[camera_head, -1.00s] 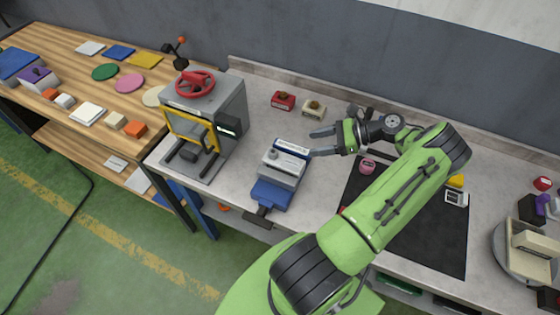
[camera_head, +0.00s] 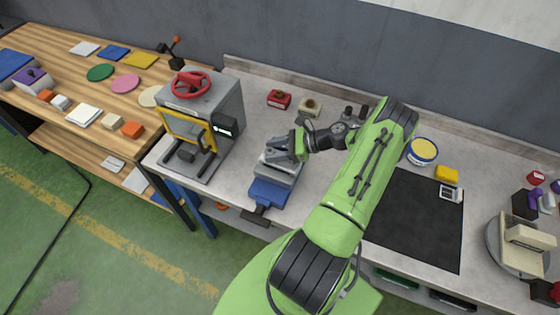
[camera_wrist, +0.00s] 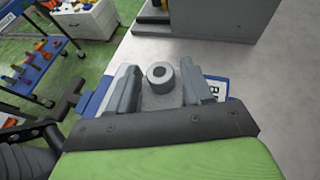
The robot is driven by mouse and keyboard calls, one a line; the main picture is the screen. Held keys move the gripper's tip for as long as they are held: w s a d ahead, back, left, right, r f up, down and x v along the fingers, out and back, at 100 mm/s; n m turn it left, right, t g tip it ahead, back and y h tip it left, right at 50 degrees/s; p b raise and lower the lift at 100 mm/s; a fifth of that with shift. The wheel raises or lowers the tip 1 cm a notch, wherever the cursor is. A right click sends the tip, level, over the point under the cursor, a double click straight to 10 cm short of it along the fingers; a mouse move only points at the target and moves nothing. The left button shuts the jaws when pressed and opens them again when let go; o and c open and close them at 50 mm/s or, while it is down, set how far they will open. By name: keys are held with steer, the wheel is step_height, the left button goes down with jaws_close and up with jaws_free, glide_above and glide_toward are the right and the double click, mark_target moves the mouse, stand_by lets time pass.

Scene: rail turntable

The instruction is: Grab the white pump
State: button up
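A pale grey block with a round, holed boss, which I take for the white pump, sits at the blue vise (camera_head: 268,194) in the head view. In the wrist view, the pump (camera_wrist: 160,98) lies between my fingers, its boss (camera_wrist: 160,74) facing up. My gripper (camera_head: 287,147) is over the pump in the head view and hides much of its top. In the wrist view, my gripper (camera_wrist: 160,88) is open, one finger on each side of the boss with gaps. I cannot tell whether the fingers touch the block's sides.
A grey press (camera_head: 203,120) with a red handwheel stands left of the vise. Red (camera_head: 279,99) and cream (camera_head: 310,107) parts lie behind. A black mat (camera_head: 420,225) lies to the right, with a turntable (camera_head: 497,262) beyond it. A wooden bench (camera_head: 60,75) is at far left.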

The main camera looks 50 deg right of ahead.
jaws_close()
steer(key=shift+w, duration=0.1)
